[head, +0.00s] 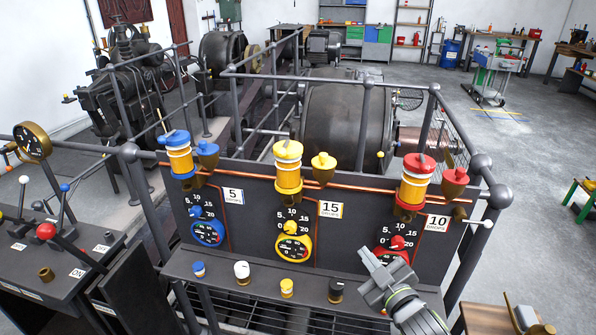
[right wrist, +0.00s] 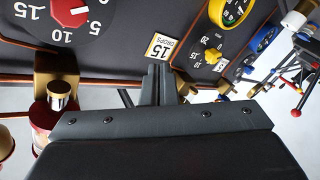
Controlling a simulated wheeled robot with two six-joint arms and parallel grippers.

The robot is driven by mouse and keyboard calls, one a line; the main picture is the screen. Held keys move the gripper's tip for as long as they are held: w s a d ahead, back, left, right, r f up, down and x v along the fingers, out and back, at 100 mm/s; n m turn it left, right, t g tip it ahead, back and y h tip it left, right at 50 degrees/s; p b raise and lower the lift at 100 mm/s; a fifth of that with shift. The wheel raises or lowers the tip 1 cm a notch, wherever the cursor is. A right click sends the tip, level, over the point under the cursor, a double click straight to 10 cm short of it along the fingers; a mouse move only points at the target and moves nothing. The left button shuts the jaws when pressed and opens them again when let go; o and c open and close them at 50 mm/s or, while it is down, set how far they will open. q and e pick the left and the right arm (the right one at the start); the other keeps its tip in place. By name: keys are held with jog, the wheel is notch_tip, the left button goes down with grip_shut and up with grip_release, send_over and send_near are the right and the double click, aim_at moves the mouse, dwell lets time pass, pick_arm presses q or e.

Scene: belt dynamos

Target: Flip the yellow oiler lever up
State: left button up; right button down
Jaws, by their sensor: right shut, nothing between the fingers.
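The yellow oiler (head: 288,172) stands upright at the middle of the dark panel, between the blue and red oilers. A small grey piece on its yellow cap (head: 286,146) may be the lever; its position is too small to tell. My right gripper (head: 370,258) is shut and empty, in front of the panel, below and to the right of the yellow oiler, near the red dial. In the right wrist view its closed fingers (right wrist: 157,82) show near the "15 drops" label (right wrist: 162,47); the yellow oiler is not clearly seen there. My left gripper is not in view.
The blue oiler (head: 179,155) and red oiler (head: 415,185) flank the yellow one, with small cups beside them. A copper pipe and grey railings (head: 367,84) run around the panel. The yellow dial (head: 293,247) and several small bottles sit below.

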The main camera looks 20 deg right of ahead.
jog(key=w+a+r+n+y, duration=0.2)
jog(key=a+r+n+y, duration=0.2)
jog(key=r+n+y, duration=0.9)
jog(key=shift+w+a+n+y, duration=0.15)
jog(key=shift+a+n+y, duration=0.05)
jog(key=shift+n+y, duration=2)
jog(key=shift+r+m+y, duration=0.15)
jog(key=shift+m+y, duration=0.15)
jog(key=p, duration=0.7)
send_near(285, 156)
jog(key=x, duration=0.5)
jog(key=shift+w+r, duration=0.2)
jog(key=shift+w+a+r+p, duration=0.25)
jog(key=shift+w+a+p, duration=0.2)
jog(key=shift+w, duration=0.1)
jog(key=shift+w, duration=0.1)
